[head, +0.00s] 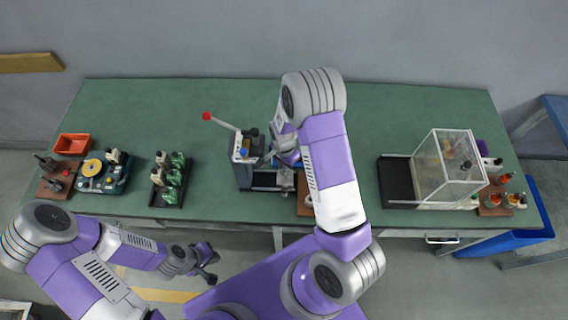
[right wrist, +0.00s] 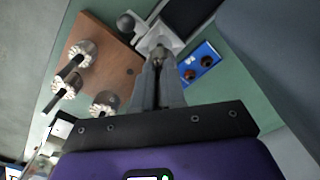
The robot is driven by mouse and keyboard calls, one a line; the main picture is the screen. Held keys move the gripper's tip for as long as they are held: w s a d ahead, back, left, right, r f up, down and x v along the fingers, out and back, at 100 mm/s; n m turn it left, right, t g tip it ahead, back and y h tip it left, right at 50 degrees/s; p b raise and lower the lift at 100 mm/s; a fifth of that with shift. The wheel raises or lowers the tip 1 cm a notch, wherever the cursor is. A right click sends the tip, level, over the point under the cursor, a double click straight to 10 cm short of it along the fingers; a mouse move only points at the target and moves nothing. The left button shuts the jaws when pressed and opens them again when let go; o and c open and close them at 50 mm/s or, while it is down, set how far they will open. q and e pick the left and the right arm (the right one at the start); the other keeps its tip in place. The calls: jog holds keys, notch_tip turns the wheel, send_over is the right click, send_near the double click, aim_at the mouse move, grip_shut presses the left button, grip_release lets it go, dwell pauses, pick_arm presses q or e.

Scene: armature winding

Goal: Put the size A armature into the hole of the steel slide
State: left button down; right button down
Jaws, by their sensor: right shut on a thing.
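My right gripper (right wrist: 158,62) is shut on a small grey-brown piece, apparently the armature (right wrist: 159,53), mostly hidden between the fingertips. Its tip is at the pale steel slide (right wrist: 164,37), and I cannot tell whether the piece is in the hole. In the head view the right gripper (head: 287,160) is beside the grey press (head: 243,162), and my arm partly covers it. Three armatures with slotted metal cores show in the right wrist view, one of them here (right wrist: 82,54), on a brown board (right wrist: 108,62). My left gripper (head: 212,268) is open and empty, in front of the table.
The press has a red-knobbed lever (head: 207,116). A clear case (head: 447,165) stands to the right, and a black tray of parts (head: 170,196) to the left. The table's back (head: 190,105) is clear.

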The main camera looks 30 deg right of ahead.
jog(key=shift+f, duration=0.2)
jog(key=shift+f+b, duration=0.3)
jog(key=shift+b, duration=0.15)
jog(key=shift+f+b, duration=0.75)
jog(key=shift+f, duration=0.2)
jog(key=c, duration=1.1)
grip_release()
jog(key=shift+r, duration=0.1)
jog(key=shift+r+p, duration=1.65)
jog(key=shift+r, duration=0.6)
